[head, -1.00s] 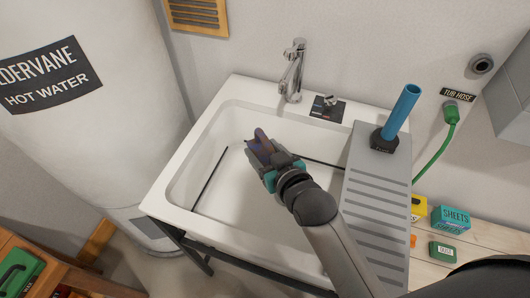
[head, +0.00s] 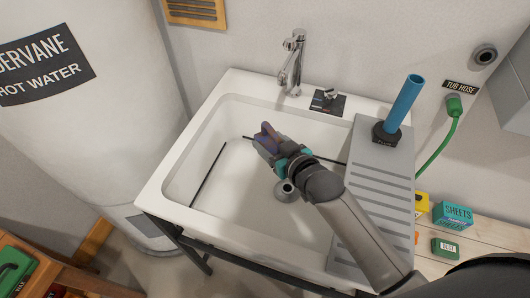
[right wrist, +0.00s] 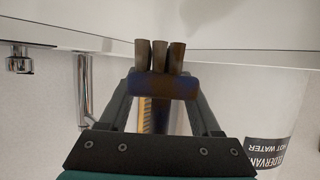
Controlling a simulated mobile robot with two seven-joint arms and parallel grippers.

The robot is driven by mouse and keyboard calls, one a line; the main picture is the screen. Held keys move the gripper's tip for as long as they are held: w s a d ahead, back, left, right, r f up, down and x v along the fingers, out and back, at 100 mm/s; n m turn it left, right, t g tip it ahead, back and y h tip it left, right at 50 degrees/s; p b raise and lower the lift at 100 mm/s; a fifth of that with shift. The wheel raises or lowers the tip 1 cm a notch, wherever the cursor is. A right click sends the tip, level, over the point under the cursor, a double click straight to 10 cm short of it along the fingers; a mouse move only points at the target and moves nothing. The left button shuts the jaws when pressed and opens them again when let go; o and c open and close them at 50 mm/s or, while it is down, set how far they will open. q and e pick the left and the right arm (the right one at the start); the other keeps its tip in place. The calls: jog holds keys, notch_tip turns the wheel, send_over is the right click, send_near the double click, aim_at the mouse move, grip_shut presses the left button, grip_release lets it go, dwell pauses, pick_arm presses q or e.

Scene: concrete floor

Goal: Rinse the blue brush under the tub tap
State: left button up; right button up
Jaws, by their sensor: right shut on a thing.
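My right gripper (head: 267,141) is over the white tub (head: 152,190), in front of the tap and a little to its left. It is shut on the blue brush (head: 268,129). In the right wrist view the brush (right wrist: 162,87) shows a dark blue body between the fingers and brown bristle tufts. The chrome tap (head: 291,65) stands at the tub's back edge, with a small lever on a dark plate (head: 327,101) to its right. I see no water stream. The tap also shows at the left in the right wrist view (right wrist: 84,90). My left gripper is not in view.
A grey ribbed drainboard (head: 367,185) covers the tub's right side, with a blue upright tube (head: 404,101) in a black base. A green hose (head: 436,147) hangs on the wall. A white hot water tank (head: 80,120) stands left. The drain (head: 285,190) is visible.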

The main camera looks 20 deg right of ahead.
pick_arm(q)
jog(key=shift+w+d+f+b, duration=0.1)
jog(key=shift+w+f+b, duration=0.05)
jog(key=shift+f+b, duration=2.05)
pick_arm(e)
jog(key=w+d+f, duration=0.1)
jog(key=w+d, duration=0.4)
jog(key=w, duration=0.1)
jog(key=shift+d+f, duration=0.3)
jog(key=shift+d, duration=0.1)
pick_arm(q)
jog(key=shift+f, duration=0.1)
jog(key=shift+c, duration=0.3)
